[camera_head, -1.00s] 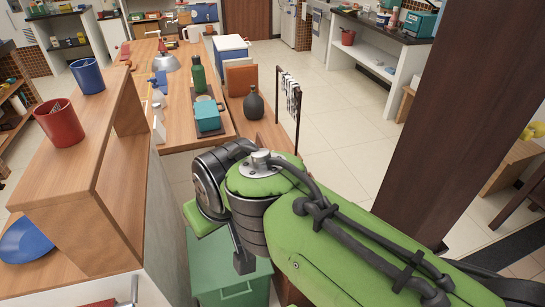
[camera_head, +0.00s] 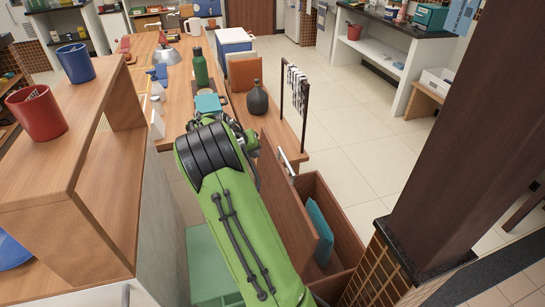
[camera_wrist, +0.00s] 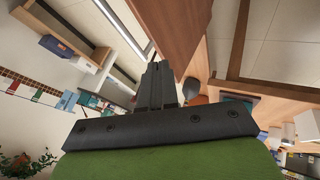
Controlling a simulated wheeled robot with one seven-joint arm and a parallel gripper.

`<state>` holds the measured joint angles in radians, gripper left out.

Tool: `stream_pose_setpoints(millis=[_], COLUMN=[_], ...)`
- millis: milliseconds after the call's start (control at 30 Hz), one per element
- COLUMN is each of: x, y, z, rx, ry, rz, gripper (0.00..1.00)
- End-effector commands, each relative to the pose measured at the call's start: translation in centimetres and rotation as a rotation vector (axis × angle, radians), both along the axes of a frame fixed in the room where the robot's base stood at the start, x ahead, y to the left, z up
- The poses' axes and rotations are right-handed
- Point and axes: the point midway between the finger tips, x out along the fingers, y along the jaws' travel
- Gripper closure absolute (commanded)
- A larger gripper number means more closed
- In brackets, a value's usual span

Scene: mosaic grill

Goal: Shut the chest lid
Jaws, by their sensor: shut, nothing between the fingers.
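The wooden chest (camera_head: 343,224) stands on the floor at the lower middle right of the head view. Its lid (camera_head: 297,208) is raised and steeply tilted, with a pale metal handle (camera_head: 286,163) near its upper end. A teal item (camera_head: 320,231) lies inside the chest. My arm covers part of the lid's left side. In the wrist view my gripper (camera_wrist: 158,72) is shut and empty. A reddish-brown wooden panel, apparently the lid (camera_wrist: 178,28), is close beyond the fingertips; contact cannot be told.
A dark pillar (camera_head: 435,150) on a tiled base (camera_head: 375,270) stands right of the chest. A wooden counter with a red cup (camera_head: 37,113) is at left, and a green bin (camera_head: 205,265) is beside my arm. A long table with a dark vase (camera_head: 257,98) lies behind. Floor beyond the chest is clear.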

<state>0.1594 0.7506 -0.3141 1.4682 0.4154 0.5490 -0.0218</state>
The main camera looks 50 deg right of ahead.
Motion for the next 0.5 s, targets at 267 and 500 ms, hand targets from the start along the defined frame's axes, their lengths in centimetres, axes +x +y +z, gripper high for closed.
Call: stream_pose_setpoints(millis=[267,500], x=[0.4,0.9], y=[-2.9,-6.0], z=[-4.0,-8.2], rx=[0.002,0.003], ry=[0.003,0.003], rz=[-0.002,-0.001], gripper=[1.00,1.00])
